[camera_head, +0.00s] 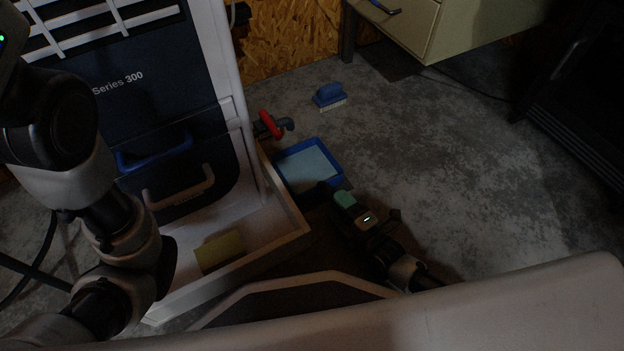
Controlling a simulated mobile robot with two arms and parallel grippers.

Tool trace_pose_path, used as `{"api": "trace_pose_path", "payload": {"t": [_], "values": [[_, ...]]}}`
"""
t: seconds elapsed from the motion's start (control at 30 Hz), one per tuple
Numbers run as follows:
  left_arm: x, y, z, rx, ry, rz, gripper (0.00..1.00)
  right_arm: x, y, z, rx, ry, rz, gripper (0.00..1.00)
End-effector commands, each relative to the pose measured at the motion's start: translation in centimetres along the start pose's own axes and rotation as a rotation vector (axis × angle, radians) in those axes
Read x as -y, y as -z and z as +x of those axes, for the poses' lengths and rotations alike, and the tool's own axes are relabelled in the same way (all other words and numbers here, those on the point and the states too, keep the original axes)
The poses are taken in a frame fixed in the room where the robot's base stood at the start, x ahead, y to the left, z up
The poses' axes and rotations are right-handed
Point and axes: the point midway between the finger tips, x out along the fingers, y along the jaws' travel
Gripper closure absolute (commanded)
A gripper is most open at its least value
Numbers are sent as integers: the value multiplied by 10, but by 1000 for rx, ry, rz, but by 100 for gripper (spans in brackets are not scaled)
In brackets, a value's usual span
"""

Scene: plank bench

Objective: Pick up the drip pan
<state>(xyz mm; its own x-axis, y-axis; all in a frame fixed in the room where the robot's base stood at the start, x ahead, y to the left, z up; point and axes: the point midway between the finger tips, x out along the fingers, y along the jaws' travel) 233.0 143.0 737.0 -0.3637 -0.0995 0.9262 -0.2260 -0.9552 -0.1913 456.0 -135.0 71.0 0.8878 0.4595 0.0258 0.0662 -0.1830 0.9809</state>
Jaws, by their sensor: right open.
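The drip pan (326,152) is a shallow blue tray with a paler blue inside. It lies on the concrete floor just right of the white machine. My right gripper (336,187) is open at the pan's near right edge, with its arm coming in from the lower right. Its dark fingers overlap the pan's near rim, and I cannot tell whether they touch it. The near rim is partly hidden by the gripper. My left arm stands at the left in front of the machine, and its fingers are outside the picture.
A red-handled valve (268,125) sticks out above the pan. A blue brush (329,95) lies on the floor behind it. A drawer cabinet (450,35) stands at the back. The floor right of the pan is clear.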

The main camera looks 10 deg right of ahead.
Motion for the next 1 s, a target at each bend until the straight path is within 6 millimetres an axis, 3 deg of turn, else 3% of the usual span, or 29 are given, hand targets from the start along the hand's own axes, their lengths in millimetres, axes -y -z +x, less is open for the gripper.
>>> {"api": "trace_pose_path", "payload": {"t": [0.13, 0.5, 1.0], "values": [[0, 0, 1, 0, 0, 0, 57, 0, 0, 0, 0, 0, 0, 45], [0, 0, 1, 1, 0, 0, 57, 0, 0, -1, 0, 0, 1, 100], [1, -1, 2, 1, 0, 0, 57, -5, 0, 1, -1, -9, 0, 100]]}}
